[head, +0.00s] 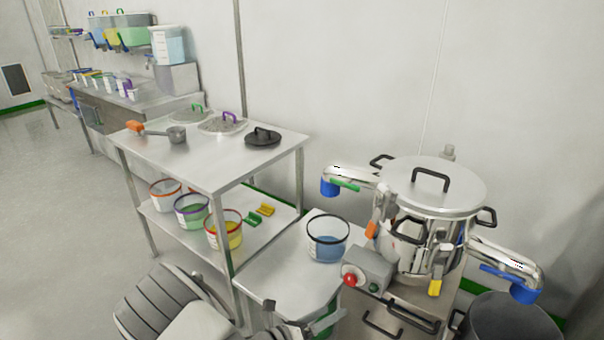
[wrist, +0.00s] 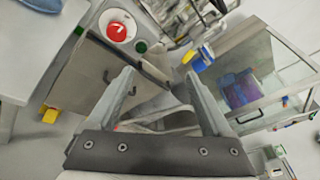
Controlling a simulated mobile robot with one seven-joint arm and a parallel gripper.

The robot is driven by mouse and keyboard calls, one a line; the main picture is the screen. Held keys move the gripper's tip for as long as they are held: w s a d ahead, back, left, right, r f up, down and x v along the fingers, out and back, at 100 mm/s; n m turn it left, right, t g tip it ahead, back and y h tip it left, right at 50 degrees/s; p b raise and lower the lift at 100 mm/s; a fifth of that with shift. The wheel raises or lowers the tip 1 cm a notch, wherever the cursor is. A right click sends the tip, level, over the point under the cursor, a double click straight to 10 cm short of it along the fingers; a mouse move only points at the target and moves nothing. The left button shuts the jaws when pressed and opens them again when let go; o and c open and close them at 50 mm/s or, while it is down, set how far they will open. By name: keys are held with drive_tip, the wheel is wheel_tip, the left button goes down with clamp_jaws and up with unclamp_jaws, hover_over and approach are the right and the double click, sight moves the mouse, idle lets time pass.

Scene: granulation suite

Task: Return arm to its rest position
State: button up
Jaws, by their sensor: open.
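My gripper (wrist: 160,78) is open in the wrist view, with its two fingers spread apart and nothing between them. In the head view my gripper (head: 299,314) shows at the bottom edge, in front of the low side table (head: 280,275), partly cut off by the frame. My grey arm (head: 165,300) is bent at the lower left of the head view. The wrist view looks toward a steel cabinet front with a red button (wrist: 117,31).
A steel vessel (head: 432,185) with a lid and bent pipes stands at the right, near a control box (head: 368,270). A clear bucket with a black rim (head: 328,237) stands on the low table. A two-level steel table (head: 215,160) holds lids, a scoop and buckets. Open floor lies left.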

drive_tip(key=s+d+r+m+g+y+p, duration=0.1)
drive_tip(key=s+d+r+m+g+y, duration=0.15)
drive_tip(key=r+m, duration=0.4)
drive_tip(key=s+d+r+m+g+y+p, duration=0.1)
drive_tip(key=s+d+r+m+g+p, duration=0.2)
drive_tip(key=r+m, duration=0.4)
drive_tip(key=s+d+r+m+g+y, duration=0.2)
drive_tip(key=r+m+g, duration=0.25)
drive_tip(key=r, duration=0.35)
drive_tip(key=s+r+m+t+y+p, duration=0.2)
drive_tip(key=s+r+m+t+y, duration=0.1)
drive_tip(key=s+r+m, duration=0.3)
drive_tip(key=s+r+m+t+y+p, duration=0.3)
drive_tip(key=s+r+m, duration=0.3)
drive_tip(key=r, duration=0.8)
drive_tip(key=m+y, duration=0.1)
drive_tip(key=m, duration=0.2)
drive_tip(key=shift+s+d+r+m+y, duration=0.15)
drive_tip(key=shift+s+r+m+y, duration=0.05)
drive_tip(key=shift+r+m+y, duration=0.2)
